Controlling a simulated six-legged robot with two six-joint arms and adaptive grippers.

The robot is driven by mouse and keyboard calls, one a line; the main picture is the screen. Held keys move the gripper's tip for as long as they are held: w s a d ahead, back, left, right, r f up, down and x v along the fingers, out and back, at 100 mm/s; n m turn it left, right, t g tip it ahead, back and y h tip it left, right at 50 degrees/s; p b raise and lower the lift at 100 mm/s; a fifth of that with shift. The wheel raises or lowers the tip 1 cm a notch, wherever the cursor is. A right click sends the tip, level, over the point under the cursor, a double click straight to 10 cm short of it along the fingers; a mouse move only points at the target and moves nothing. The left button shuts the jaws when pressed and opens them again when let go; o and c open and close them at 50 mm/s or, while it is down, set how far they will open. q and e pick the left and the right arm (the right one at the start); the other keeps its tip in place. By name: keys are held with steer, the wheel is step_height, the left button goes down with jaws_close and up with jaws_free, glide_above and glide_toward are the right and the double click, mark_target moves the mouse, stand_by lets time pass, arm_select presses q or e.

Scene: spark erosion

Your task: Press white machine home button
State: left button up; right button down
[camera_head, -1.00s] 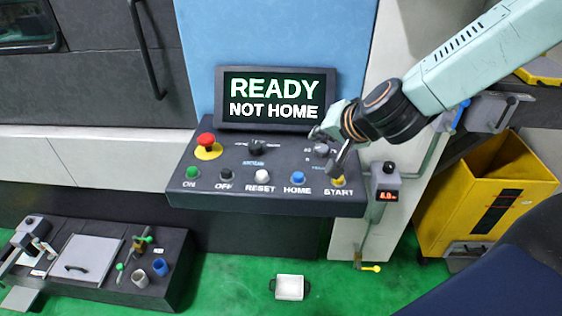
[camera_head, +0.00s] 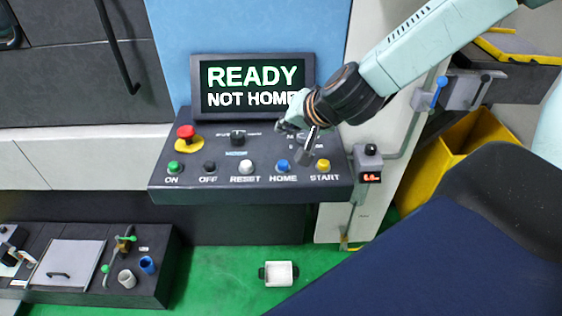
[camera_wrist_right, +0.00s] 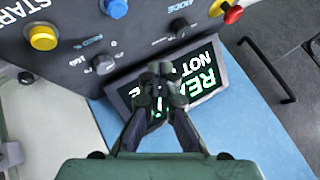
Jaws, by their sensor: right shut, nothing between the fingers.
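The blue HOME button (camera_head: 283,165) is on the dark control panel (camera_head: 230,197), between the white RESET button (camera_head: 246,167) and the yellow START button (camera_head: 323,165). My right gripper (camera_head: 304,158) is shut and empty, close above the panel between HOME and START in the head view. In the right wrist view, my shut fingers (camera_wrist_right: 160,72) overlap the screen, and the blue button (camera_wrist_right: 116,8) is at the top, apart from them. The screen (camera_head: 252,86) reads "READY NOT HOME". My left gripper is not in view.
A red emergency stop (camera_head: 186,132) and a green ON button (camera_head: 174,167) are at the panel's left. A small box with a red display (camera_head: 370,177) is right of the panel. A yellow bin (camera_head: 425,165) stands farther right. Green floor is below.

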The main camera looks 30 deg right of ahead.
steer(key=b, duration=0.4)
glide_above(286, 164)
step_height(286, 164, down, 4)
steer(key=shift+s+f, duration=0.1)
steer(key=shift+f, duration=0.1)
steer(key=f+b, duration=0.2)
steer(key=shift+a+f, duration=0.2)
steer(key=shift+f, duration=0.3)
steer(key=shift+d, duration=0.15)
stand_by(0.5)
